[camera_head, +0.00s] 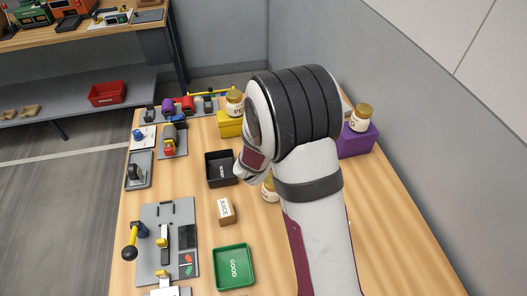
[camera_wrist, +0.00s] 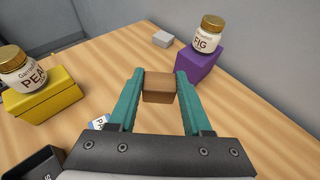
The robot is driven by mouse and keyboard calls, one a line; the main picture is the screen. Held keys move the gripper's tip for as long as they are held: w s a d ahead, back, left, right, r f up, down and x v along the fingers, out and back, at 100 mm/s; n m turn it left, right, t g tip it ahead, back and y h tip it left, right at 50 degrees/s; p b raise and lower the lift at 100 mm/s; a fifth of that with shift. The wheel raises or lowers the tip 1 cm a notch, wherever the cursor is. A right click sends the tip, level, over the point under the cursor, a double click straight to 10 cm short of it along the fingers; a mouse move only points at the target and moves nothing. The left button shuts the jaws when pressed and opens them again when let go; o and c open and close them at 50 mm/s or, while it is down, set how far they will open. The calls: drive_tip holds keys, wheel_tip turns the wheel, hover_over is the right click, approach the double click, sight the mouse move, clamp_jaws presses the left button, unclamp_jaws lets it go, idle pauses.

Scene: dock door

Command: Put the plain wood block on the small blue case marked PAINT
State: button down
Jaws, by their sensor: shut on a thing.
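In the wrist view my gripper (camera_wrist: 160,78) has its two teal fingers shut on a plain brown wood block (camera_wrist: 159,90). The block is held between the fingertips, over the wooden table. A small piece with a white label reading "PA" and some blue (camera_wrist: 98,122) shows beside the left finger. It is mostly hidden by my gripper, so I cannot tell for sure that it is the PAINT case. In the head view my arm hides the fingers, the block and any blue case.
A jar marked FIG (camera_wrist: 207,35) stands on a purple box (camera_wrist: 203,68), near a small grey block (camera_wrist: 162,39). A PEAR jar (camera_wrist: 22,70) stands on a yellow box (camera_wrist: 45,98). A black bin (camera_head: 220,168), JUICE box (camera_head: 227,210) and green GOOD tray (camera_head: 234,268) lie left of my arm.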

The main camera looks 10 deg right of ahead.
drive_tip(key=w+a+f, duration=0.1)
drive_tip(key=a+f, duration=0.1)
drive_tip(key=w+a+f, duration=0.2)
drive_tip(key=a, duration=0.1)
drive_tip(key=w+a+f, duration=0.2)
drive_tip(key=a, duration=0.1)
drive_tip(key=shift+w+a+f, duration=0.15)
drive_tip(key=shift+a+f, duration=0.05)
drive_tip(key=shift+a, duration=0.05)
drive_tip(key=shift+f, duration=1.9)
drive_tip(key=shift+c, duration=1.7)
unclamp_jaws()
drive_tip(key=shift+f, duration=0.15)
